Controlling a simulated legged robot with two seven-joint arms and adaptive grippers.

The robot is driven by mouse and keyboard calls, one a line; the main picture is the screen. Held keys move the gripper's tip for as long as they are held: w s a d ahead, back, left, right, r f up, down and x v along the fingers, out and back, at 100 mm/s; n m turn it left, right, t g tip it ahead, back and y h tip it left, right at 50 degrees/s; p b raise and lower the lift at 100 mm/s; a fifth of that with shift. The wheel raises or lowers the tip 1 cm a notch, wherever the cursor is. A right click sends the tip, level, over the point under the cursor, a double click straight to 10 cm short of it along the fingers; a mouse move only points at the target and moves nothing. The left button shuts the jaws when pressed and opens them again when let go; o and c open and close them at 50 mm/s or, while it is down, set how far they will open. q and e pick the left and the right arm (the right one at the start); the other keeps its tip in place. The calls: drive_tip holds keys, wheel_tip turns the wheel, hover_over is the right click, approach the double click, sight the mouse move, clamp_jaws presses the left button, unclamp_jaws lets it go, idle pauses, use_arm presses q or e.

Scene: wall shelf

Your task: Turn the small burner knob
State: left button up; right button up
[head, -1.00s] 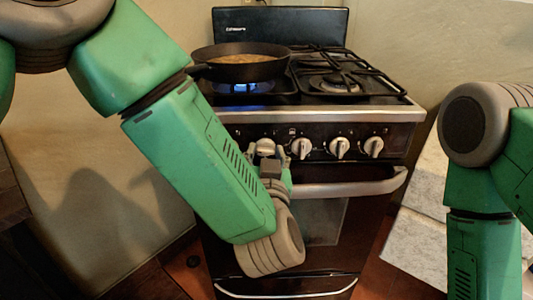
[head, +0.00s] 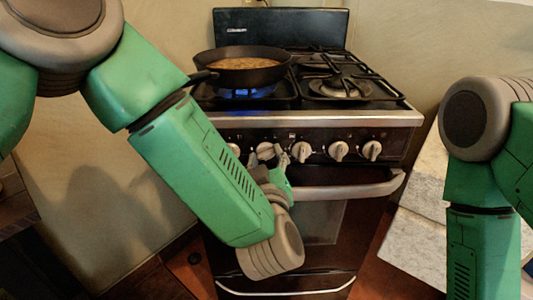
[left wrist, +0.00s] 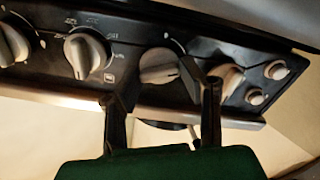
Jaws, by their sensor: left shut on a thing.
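The stove's front panel carries a row of several silver-grey knobs. My left gripper (head: 282,164) is at the second knob from the left (head: 266,151). In the left wrist view this knob (left wrist: 160,66) sits between the two dark fingers of my gripper (left wrist: 163,95), and the gripper is shut on it. Its grip bar is tilted in the head view. The exact finger contact is hard to see. No readable label shows which knob belongs to the small burner. My right gripper is out of view.
A black pan (head: 240,68) with food stands over a blue flame (head: 248,93) at the left. Black grates (head: 345,85) cover the right burners. The oven handle (head: 350,188) runs just below the knobs. A neighbouring knob (left wrist: 228,80) is close beside one finger.

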use_arm(q)
drive_tip(key=n, duration=0.4)
drive_tip(key=n+p, duration=0.1)
drive_tip(key=n, duration=0.1)
drive_tip(key=shift+s+f, duration=0.1)
drive_tip(key=shift+f, duration=0.15)
drive_tip(key=n, duration=0.6)
drive_tip(key=shift+f+n+p, duration=0.1)
drive_tip(key=shift+n+p, duration=0.25)
drive_tip(key=shift+n, duration=0.05)
drive_tip(key=o, duration=1.1)
drive_tip(key=shift+o, duration=0.2)
